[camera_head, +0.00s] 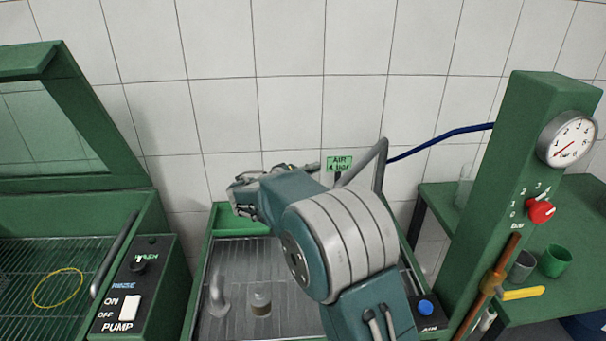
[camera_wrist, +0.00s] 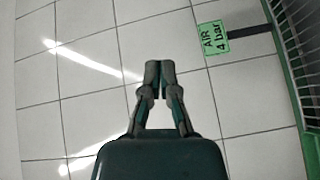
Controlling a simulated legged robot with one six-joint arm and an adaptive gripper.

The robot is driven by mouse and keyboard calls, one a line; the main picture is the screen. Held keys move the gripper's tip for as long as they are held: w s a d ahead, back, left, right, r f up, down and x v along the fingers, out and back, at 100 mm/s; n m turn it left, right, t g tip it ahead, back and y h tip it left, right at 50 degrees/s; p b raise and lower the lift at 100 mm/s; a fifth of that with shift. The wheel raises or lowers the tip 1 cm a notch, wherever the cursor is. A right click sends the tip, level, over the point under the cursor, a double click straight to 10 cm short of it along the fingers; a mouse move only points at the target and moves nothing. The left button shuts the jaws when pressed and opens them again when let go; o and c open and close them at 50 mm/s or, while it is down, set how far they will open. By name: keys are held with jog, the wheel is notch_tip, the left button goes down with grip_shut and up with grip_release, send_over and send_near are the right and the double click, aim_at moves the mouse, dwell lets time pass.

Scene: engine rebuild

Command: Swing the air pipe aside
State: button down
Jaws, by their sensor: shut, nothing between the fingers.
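The grey air pipe (camera_head: 381,165) shows in the head view as a bent tube behind my arm, with a blue hose (camera_head: 440,136) joined near its top. My arm hides its lower part. My gripper (camera_head: 312,167) is near the white tiled wall, left of the green "AIR 4 bar" sign (camera_head: 339,164) and left of the pipe's visible bend. In the wrist view my gripper (camera_wrist: 159,68) is shut with its fingertips together and nothing between them. The sign (camera_wrist: 213,38) is at upper right there; the pipe is not clearly visible in that view.
A green-rimmed basin (camera_head: 220,268) with a wire rack and small parts lies below my arm. A green parts washer (camera_head: 75,215) stands left. At right are a green column (camera_head: 520,150) with a gauge (camera_head: 567,139) and red knob (camera_head: 541,211), and a green table.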

jog(key=d, duration=0.6)
jog(key=shift+s+f, duration=0.15)
jog(key=shift+f, duration=0.3)
